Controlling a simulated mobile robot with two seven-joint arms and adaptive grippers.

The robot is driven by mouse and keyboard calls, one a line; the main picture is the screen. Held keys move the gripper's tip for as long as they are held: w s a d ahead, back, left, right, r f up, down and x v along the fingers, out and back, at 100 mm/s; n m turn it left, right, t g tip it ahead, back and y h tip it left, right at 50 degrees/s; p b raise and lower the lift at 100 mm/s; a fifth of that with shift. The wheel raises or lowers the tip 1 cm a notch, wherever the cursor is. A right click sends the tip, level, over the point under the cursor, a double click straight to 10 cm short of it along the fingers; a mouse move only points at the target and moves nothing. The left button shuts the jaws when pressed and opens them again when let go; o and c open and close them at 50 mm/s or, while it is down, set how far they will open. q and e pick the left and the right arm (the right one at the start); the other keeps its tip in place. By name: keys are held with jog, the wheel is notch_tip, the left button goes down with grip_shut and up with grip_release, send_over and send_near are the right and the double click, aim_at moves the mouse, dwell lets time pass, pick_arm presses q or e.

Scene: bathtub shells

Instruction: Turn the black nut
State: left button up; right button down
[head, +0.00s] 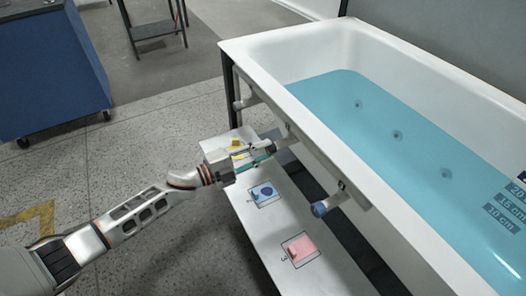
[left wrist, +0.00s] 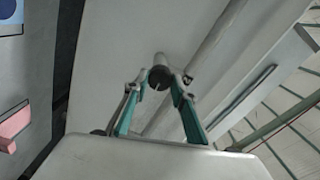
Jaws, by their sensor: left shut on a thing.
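The black nut (left wrist: 161,77) sits at the end of a pale pipe stub under the tub in the left wrist view. My left gripper (left wrist: 162,84) has its fingertips on both sides of the nut and is shut on it. In the head view my left gripper (head: 280,143) reaches to the tub's near side, and the nut there is hidden by the fingers or too small to tell. My right gripper is in neither view.
The white bathtub (head: 330,149) holds blue water (head: 400,130). A blue nut (head: 319,209) is on a pipe nearer the front. Open floor lies left.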

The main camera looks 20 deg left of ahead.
pick_arm(q)
jog(key=shift+m, duration=0.4)
jog(key=o, duration=0.9)
jog(key=shift+o, duration=0.9)
jog(key=shift+s+a, duration=0.1)
jog(key=v, duration=1.2)
